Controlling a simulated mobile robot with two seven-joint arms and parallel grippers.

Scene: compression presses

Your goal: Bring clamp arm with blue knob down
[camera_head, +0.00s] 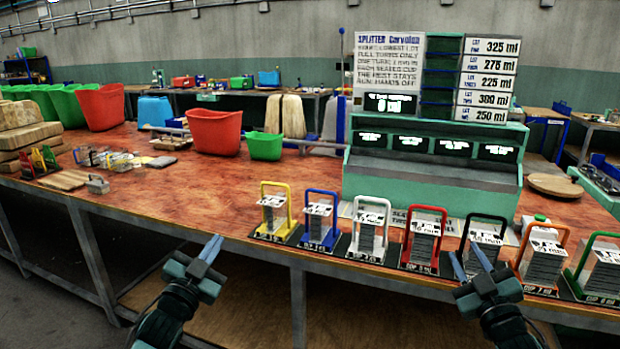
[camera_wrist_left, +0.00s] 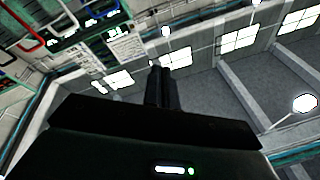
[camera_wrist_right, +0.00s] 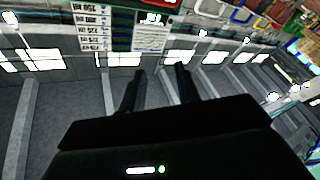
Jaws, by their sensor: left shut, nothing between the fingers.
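I cannot make out a clamp arm with a blue knob in any view. The nearest match is a blue-framed stand (camera_head: 319,221) labelled as a cup, with a pale stack inside, in the row along the bench's front edge. My left gripper (camera_head: 211,249) is shut and empty, in front of the bench edge, left of and below that row. Its closed fingers also show in the left wrist view (camera_wrist_left: 161,88). My right gripper (camera_head: 469,263) is open and empty, with its fingertips in front of the black-framed stand (camera_head: 487,238). Its spread fingers show in the right wrist view (camera_wrist_right: 158,88).
Yellow (camera_head: 273,213), white (camera_head: 369,230), red (camera_head: 423,240), orange (camera_head: 543,258) and green (camera_head: 603,268) framed stands share the row. A green console (camera_head: 432,165) stands behind. Red (camera_head: 215,131) and green (camera_head: 265,146) bins stand further left. The bench (camera_head: 200,195) is clear at front left.

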